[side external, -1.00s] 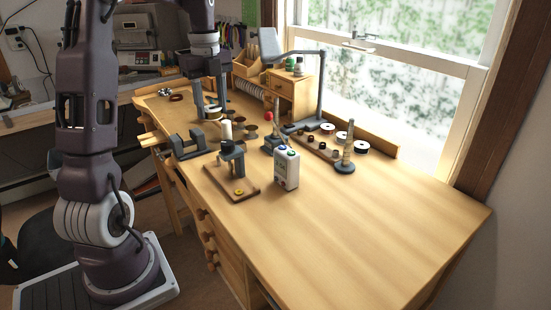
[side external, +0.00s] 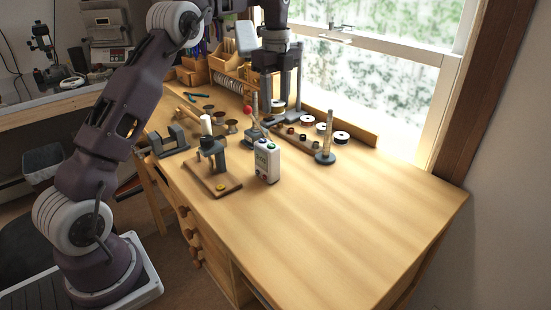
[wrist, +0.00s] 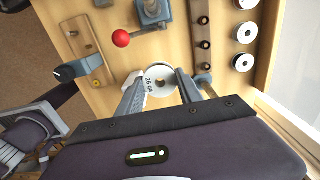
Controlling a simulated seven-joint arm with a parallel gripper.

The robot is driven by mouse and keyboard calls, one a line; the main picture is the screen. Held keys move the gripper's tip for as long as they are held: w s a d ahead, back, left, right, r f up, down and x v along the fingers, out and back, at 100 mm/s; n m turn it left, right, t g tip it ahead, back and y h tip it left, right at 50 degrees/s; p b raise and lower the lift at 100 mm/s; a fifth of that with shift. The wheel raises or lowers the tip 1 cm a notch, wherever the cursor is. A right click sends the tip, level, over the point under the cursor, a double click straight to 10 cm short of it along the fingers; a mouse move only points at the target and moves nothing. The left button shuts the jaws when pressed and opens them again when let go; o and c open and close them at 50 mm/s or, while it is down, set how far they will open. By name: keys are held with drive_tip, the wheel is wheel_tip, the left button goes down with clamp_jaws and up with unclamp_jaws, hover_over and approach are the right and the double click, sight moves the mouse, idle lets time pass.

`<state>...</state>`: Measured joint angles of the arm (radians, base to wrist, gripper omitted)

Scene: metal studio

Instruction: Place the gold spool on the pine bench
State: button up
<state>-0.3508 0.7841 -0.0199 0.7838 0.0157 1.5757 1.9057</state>
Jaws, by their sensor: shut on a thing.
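The gold spool (wrist: 161,82) is between my gripper's fingers (wrist: 160,88) in the wrist view. Its pale round face reads "26 ga", and the fingers hide part of its rim. My gripper is shut on it. In the side view my gripper (side external: 280,112) points down over the back part of the pine bench (side external: 330,220), beside the spool row. The spool is hard to make out there, and its height above the bench cannot be told.
White-faced spools (side external: 341,138) lie along the window side. A ringed post (side external: 326,140), a control box (side external: 267,160), a small press (side external: 212,155) and a red-knobbed lever tool (side external: 250,112) stand nearby. The bench's front right is clear.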

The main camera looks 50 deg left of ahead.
wheel_tip(320, 180, down, 14)
drive_tip(key=shift+f, duration=0.2)
drive_tip(key=shift+f, duration=0.15)
drive_tip(key=o, duration=1.4)
drive_tip(key=shift+c, duration=0.2)
